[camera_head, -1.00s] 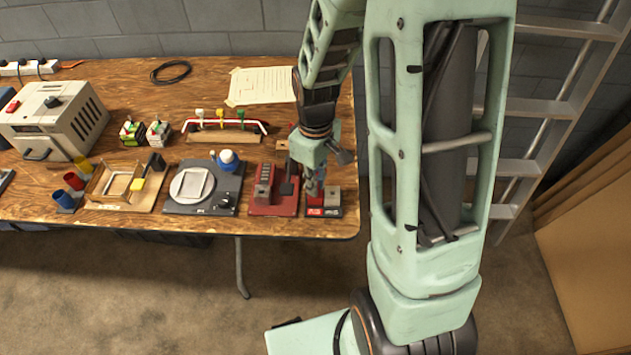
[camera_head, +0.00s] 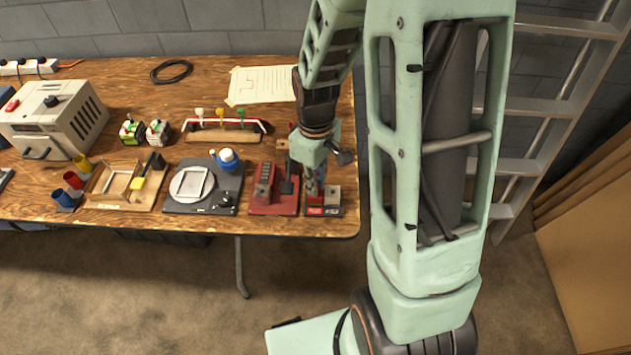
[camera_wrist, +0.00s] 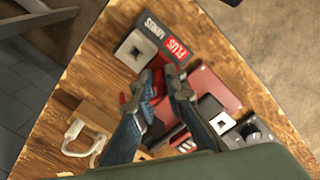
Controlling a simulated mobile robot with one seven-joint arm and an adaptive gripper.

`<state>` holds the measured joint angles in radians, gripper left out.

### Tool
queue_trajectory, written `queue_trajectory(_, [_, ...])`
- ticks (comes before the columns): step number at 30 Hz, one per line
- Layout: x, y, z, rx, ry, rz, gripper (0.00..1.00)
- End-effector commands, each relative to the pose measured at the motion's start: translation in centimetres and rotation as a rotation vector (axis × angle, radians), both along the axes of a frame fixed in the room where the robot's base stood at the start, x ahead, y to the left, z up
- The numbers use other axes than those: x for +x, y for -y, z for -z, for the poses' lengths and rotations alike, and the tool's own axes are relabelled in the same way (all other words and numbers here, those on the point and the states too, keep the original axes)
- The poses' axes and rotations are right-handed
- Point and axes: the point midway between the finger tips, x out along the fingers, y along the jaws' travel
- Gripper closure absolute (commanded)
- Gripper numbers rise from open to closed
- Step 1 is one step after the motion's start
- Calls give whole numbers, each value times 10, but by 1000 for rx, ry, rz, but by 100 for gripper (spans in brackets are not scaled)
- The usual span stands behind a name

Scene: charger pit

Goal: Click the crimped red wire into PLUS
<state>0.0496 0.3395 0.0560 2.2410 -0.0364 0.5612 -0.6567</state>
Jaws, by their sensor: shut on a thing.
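The terminal block has a dark MINUS label (camera_wrist: 150,26) and a red PLUS label (camera_wrist: 177,48) in the wrist view. Its base (camera_head: 330,212) stands at the table's right front corner in the head view. A pale metal terminal (camera_wrist: 136,50) with a square hole sits on the MINUS side. My gripper (camera_wrist: 162,82) points down at the PLUS side, with its two blue-grey fingers close together. A little red of the red wire (camera_wrist: 126,98) shows beside the left finger. The fingers hide the crimped end and the PLUS opening, so I cannot tell whether it is inserted.
A red crimping fixture (camera_head: 274,208) stands just left of the terminal block. A dark scale-like device (camera_head: 205,207) is further left. A wire rack (camera_head: 226,136) is behind, near a white paper sheet (camera_head: 262,86). The table's right edge is close.

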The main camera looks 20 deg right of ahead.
Motion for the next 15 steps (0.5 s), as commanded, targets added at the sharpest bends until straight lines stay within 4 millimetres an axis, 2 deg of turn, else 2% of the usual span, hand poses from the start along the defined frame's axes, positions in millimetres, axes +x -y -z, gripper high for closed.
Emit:
queue_trajectory(5, [0,0,0,0,0,0,100])
queue_trajectory(6, [0,0,0,0,0,0,88])
queue_trajectory(11, [0,0,0,0,0,0,70])
queue_trajectory(15, [0,0,0,0,0,0,69])
